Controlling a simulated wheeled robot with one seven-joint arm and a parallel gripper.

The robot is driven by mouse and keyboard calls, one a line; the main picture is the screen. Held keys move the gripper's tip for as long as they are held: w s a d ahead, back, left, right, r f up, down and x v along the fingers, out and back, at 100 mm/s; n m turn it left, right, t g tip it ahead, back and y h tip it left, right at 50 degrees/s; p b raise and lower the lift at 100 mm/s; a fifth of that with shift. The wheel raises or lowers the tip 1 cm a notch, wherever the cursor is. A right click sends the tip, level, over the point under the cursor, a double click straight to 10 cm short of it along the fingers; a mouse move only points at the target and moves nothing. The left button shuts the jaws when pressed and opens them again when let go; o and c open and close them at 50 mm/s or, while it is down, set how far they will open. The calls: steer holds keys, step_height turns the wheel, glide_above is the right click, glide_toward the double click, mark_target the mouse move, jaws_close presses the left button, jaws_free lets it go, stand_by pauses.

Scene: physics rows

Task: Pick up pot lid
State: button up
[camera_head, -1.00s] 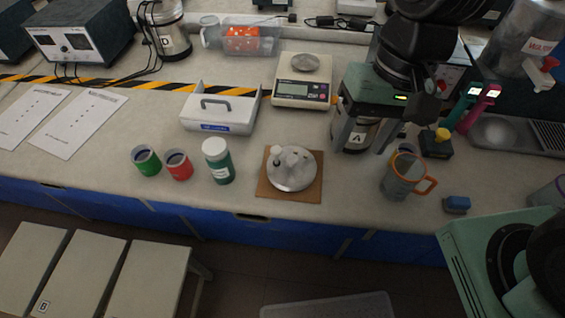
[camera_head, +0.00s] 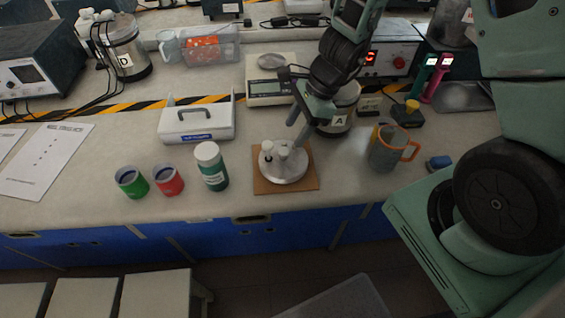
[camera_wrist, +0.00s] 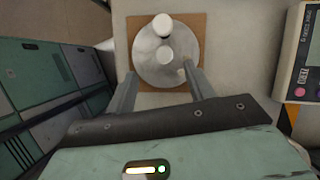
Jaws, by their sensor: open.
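The pot lid (camera_head: 287,174) is a round grey metal disc with a knob near its middle, lying on a square brown board (camera_head: 262,186) near the counter's front edge. A small white round piece (camera_head: 268,147) shows at its rim; I cannot tell whether it is attached. In the wrist view the lid (camera_wrist: 148,70) is ahead of my gripper (camera_wrist: 160,68), with the fingers apart and empty, their tips toward the lid's near sides and its knob between their lines. In the head view my gripper (camera_head: 296,130) is just above and behind the lid; contact cannot be told.
A white-capped green bottle (camera_head: 212,168), a red cup (camera_head: 168,180) and a green cup (camera_head: 131,183) stand left of the board. A grey mug with an orange handle (camera_head: 386,150) stands right. A scale (camera_head: 270,88) and white handled box (camera_head: 197,124) are behind.

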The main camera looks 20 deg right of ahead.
mark_target(285, 150)
steer(key=x, duration=0.3)
steer(key=f, duration=0.2)
steer(key=f+b, duration=0.1)
steer(key=f, duration=0.1)
steer(key=shift+w+a, duration=0.3)
steer(key=shift+a, duration=0.1)
steer(key=shift+a+f, duration=0.25)
steer(key=shift+f, duration=0.25)
jaws_close()
